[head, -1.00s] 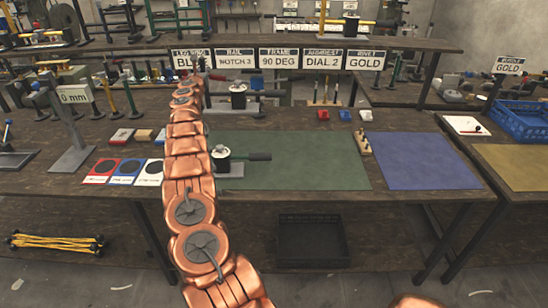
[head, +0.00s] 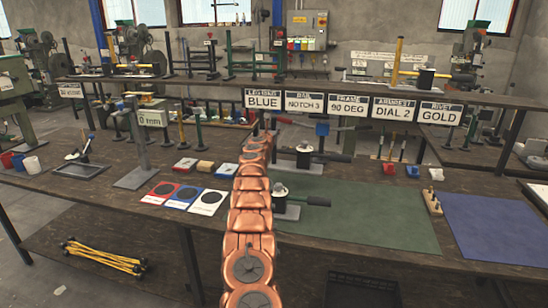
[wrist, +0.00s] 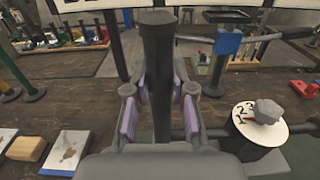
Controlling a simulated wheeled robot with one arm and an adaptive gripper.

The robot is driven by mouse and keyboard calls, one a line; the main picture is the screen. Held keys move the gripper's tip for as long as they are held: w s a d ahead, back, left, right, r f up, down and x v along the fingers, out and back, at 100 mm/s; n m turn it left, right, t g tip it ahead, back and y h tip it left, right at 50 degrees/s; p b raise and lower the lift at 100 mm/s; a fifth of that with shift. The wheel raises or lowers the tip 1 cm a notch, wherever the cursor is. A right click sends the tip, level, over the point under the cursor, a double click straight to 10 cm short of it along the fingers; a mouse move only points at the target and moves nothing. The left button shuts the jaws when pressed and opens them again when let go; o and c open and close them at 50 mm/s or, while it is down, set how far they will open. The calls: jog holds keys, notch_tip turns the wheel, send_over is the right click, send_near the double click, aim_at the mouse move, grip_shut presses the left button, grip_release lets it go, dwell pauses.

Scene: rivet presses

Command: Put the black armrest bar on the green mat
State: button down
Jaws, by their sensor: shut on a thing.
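The black armrest bar (wrist: 158,55) stands upright in the wrist view, between the purple-padded fingers of my gripper (wrist: 158,95). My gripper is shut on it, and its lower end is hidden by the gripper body. In the head view my copper arm reaches over the bench just left of the green mat (head: 375,220) and hides the gripper and most or all of the bar. The mat is largely bare.
A white-topped dial fixture (wrist: 262,125) is close right of my gripper in the wrist view. Red, blue and white cards (head: 185,196) lie left of my arm. A sign row (head: 350,105) hangs from the shelf behind. A blue mat (head: 495,228) lies right of the green one.

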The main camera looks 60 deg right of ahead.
aim_at(273, 150)
jog(key=shift+f+b, duration=3.6)
jog(key=shift+f, duration=0.95)
jog(key=c, duration=1)
grip_release()
